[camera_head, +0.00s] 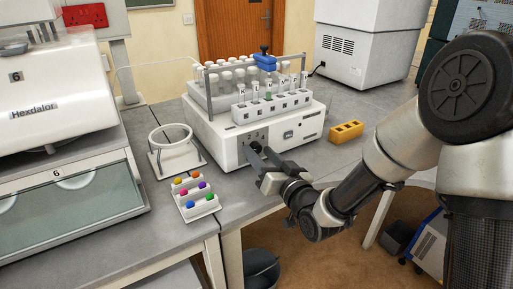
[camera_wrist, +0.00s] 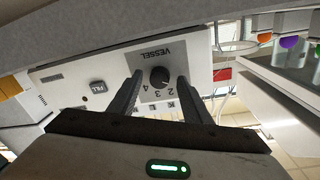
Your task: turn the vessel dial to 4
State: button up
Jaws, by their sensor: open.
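The vessel dial (camera_wrist: 160,77) is a round black knob on a grey square panel marked VESSEL, upside down in the wrist view. Some numbers, among them 2, 3 and 4, show around it; where its pointer stands is too small to tell. The panel is on the front of the white dissolution machine (camera_head: 230,148). My gripper (camera_wrist: 160,80) is open, its two dark fingers on either side of the dial in the picture. Whether they touch it I cannot tell. In the head view my gripper (camera_head: 260,157) is close to the machine's front panel, partly hiding it.
A FILL button (camera_wrist: 98,87) is beside the dial panel. Vials stand in a rack (camera_head: 270,105) on the machine. A yellow block (camera_head: 346,131) lies to its right. A white ring stand (camera_head: 175,155) and a tray of coloured pieces (camera_head: 195,200) are to its left.

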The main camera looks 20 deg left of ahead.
jog(key=shift+w+a, duration=0.1)
jog(key=shift+w, duration=0.05)
jog(key=c, duration=1)
jog(key=shift+c, duration=0.2)
